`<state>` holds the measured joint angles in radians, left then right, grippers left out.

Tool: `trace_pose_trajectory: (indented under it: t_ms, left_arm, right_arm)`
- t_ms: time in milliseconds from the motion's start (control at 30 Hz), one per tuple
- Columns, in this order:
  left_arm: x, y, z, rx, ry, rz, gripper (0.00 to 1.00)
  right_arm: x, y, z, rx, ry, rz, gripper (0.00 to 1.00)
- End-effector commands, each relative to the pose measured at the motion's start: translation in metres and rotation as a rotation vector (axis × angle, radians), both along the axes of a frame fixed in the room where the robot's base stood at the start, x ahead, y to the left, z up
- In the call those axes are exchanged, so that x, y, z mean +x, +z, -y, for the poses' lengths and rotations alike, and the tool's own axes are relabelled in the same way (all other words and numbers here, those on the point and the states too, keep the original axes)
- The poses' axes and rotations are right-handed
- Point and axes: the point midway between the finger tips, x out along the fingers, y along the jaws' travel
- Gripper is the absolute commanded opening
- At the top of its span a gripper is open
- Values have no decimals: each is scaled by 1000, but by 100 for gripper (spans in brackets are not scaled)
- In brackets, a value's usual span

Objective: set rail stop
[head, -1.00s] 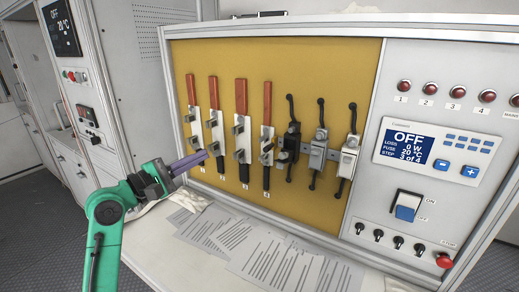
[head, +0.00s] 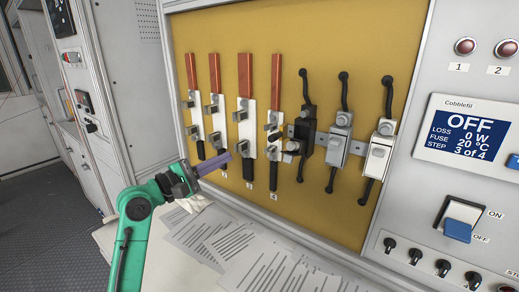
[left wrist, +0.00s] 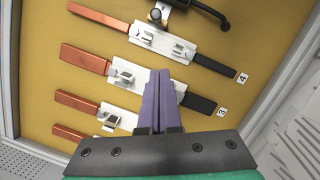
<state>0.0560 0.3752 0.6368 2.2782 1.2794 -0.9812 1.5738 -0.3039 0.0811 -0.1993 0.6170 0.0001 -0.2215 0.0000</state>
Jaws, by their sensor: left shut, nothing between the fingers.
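A short grey rail (head: 322,140) on the yellow board carries a black clamp block (head: 306,134) with a curved black lever and a small knob (head: 292,146) at its lower left. Two lighter clamp blocks, one grey (head: 338,143) and one white (head: 380,150), sit further right. I cannot tell for certain which part is the rail stop. My left gripper (head: 217,162) is shut and empty, apart from the board, in front of the lower left holders. In the left wrist view its purple fingers (left wrist: 158,103) point toward the holder labelled 3. My right gripper is out of view.
A grey control panel (head: 470,75) with an OFF display (head: 468,130) and a rocker switch (head: 459,222) is at right. Paper sheets (head: 225,240) lie on the ledge below.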

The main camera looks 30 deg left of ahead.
Motion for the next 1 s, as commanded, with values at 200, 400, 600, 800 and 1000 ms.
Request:
trace_pose_trajectory:
  t_ms: [200,400,600,800,1000]
  left_arm:
    - [42,12,16,-2,-2,-1,0]
    - [83,16,31,-2,-2,-1,0]
    - [79,29,60,2,-2,-1,0]
    - [77,29,66,2,0,-2,0]
    - [77,29,66,2,0,-2,0]
  right_arm:
    - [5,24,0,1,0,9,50]
    - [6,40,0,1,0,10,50]
    - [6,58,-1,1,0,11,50]
    - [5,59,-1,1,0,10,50]
    - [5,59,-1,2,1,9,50]
